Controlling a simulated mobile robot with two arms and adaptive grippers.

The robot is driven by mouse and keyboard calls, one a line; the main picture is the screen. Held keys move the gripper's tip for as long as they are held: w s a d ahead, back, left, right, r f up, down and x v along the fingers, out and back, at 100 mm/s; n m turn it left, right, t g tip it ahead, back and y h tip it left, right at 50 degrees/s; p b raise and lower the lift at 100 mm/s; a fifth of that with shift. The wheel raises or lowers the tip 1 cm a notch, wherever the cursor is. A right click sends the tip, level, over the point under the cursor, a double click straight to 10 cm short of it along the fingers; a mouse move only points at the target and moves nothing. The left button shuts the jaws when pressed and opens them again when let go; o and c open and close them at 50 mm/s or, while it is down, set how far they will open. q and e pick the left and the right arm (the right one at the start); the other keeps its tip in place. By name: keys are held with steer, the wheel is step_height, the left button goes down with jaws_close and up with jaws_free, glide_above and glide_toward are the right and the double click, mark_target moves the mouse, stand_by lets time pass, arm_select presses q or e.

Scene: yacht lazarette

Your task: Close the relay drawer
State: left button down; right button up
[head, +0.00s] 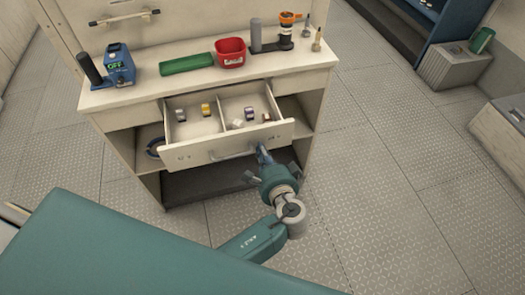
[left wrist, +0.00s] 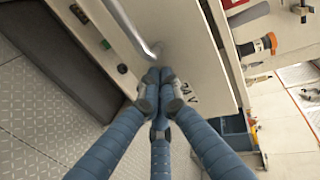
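The relay drawer (head: 188,156) stands pulled out of the cream cabinet, showing a divided inside with several small relays (head: 206,110). Its front has a grey bar handle (head: 232,155). My left gripper (head: 263,152) is at the right part of the drawer front, beside the handle's right end. In the left wrist view its fingertips (left wrist: 162,78) are drawn together with nothing between them, against or very close to the drawer front (left wrist: 185,45). The handle (left wrist: 132,32) runs beside them, not gripped. Whether they touch the panel is unclear. My right gripper is not in view.
Open shelves lie below the drawer. Floor to the right is clear; grey boxes (head: 453,66) stand farther off.

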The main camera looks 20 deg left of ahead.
arm_select(q)
steer(key=b, duration=0.6)
glide_toward(245, 101)
steer(key=w+a, duration=0.1)
steer(key=w+a+r, duration=0.1)
steer(key=w+a, duration=0.1)
steer(key=shift+w+a, duration=0.1)
steer(key=shift+w, duration=0.05)
steer(key=shift+w+a, duration=0.1)
steer(key=shift+w, duration=0.05)
steer(key=shift+r, duration=0.2)
steer(key=shift+r, duration=0.1)
steer(key=shift+a, duration=0.1)
